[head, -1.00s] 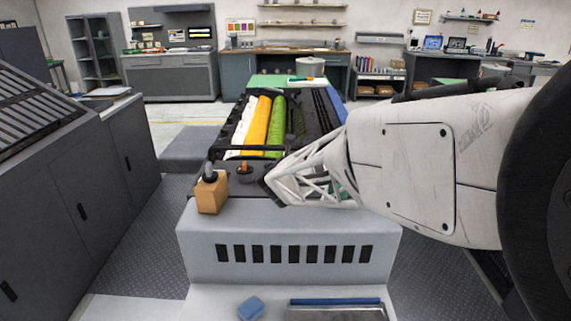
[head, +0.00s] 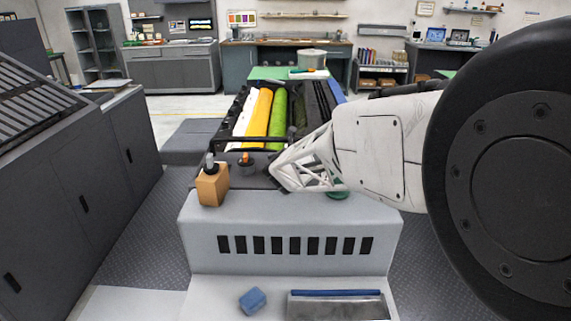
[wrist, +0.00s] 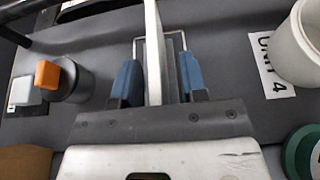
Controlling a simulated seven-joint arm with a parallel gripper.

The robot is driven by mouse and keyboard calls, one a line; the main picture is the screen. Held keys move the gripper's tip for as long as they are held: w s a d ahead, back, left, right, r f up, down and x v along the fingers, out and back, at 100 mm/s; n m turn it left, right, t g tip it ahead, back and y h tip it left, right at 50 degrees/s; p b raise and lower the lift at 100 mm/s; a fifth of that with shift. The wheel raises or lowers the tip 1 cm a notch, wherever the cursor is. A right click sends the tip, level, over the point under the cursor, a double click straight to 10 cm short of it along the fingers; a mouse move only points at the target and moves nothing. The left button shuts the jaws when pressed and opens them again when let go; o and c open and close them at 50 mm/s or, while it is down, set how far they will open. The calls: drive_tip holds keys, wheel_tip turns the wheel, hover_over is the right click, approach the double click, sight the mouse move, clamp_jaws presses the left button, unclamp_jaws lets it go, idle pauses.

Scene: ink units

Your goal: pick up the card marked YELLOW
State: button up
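My gripper (wrist: 158,76) shows in the wrist view with its two blue fingers apart. A pale upright strip runs between the fingers, with a thin wire frame behind it; I cannot tell whether the strip is a card on edge or touches a finger. In the head view the white lattice end of my arm is over the near end of the press (head: 320,225), with the fingers not clearly seen. No card reading YELLOW is legible. A white label marked UNIT 4 (wrist: 272,77) lies right of the fingers.
In the head view a tan bottle (head: 212,186) stands on the press, left of my arm. Yellow (head: 257,117) and green (head: 278,119) rollers lie beyond.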

idle(0.4)
clamp_jaws()
drive_tip(key=shift+r, duration=0.1)
drive_tip(key=shift+r, duration=1.5)
drive_tip(key=shift+s+r, duration=0.2)
drive_tip(key=s+d+r, duration=0.1)
drive_tip(key=s+d, duration=0.2)
drive_tip(key=s, duration=1.2)
drive_tip(key=shift+d+r, duration=0.2)
drive_tip(key=shift+d, duration=0.2)
drive_tip(key=shift+s, duration=0.1)
